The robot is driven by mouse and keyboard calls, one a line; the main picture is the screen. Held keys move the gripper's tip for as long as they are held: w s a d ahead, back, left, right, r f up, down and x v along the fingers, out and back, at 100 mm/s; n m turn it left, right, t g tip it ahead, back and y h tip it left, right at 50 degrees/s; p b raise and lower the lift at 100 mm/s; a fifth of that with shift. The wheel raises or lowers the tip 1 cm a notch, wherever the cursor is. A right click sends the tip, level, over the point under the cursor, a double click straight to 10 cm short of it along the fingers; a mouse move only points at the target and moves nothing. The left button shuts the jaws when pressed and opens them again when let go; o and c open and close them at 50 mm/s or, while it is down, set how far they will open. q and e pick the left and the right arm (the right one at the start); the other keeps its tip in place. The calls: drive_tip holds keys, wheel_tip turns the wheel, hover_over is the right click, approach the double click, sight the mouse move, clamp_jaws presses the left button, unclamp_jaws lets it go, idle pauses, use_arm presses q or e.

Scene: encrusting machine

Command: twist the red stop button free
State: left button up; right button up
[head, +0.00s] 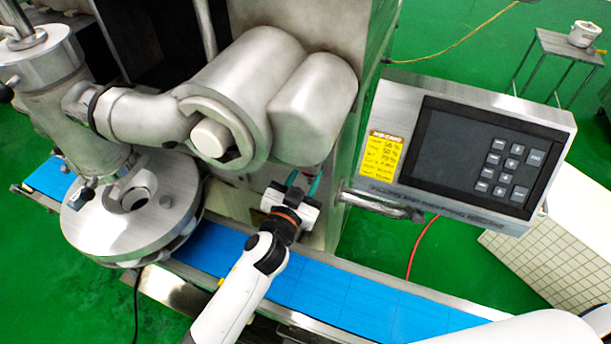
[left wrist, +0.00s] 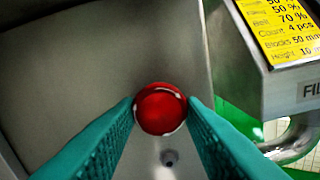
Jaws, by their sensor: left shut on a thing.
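The red stop button (left wrist: 161,109) shows in the left wrist view as a round red knob on the machine's grey metal face. The two teal fingers of my left gripper (left wrist: 160,112) are on either side of it, shut on it. In the head view my left gripper (head: 304,183) reaches up to the machine's front below the large metal cylinders. The button is hidden there by the gripper and the machine. My right gripper is not in view.
The control panel (head: 477,150) with a yellow label (head: 383,154) stands to the right, with a metal handle (head: 382,206) below it. A blue conveyor belt (head: 350,298) runs under my left arm. A round metal disc (head: 115,225) is on the left.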

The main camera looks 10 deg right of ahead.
use_arm(q)
drive_tip(key=shift+m, duration=0.3)
drive_tip(key=shift+s+a+r+m, duration=0.1)
drive_tip(key=shift+r+m, duration=0.05)
drive_tip(key=shift+m, duration=1.65)
drive_tip(key=shift+a+r+m, duration=0.1)
drive_tip(key=shift+m, duration=1.7)
drive_tip(key=shift+d+r, duration=0.1)
drive_tip(key=o, duration=0.8)
drive_tip(key=shift+c, duration=0.2)
drive_tip(key=shift+o, duration=1.1)
drive_tip(key=shift+w+d+f, duration=0.15)
drive_tip(key=shift+w+f, duration=0.1)
drive_tip(key=b+v, duration=0.1)
drive_tip(key=v, duration=1.1)
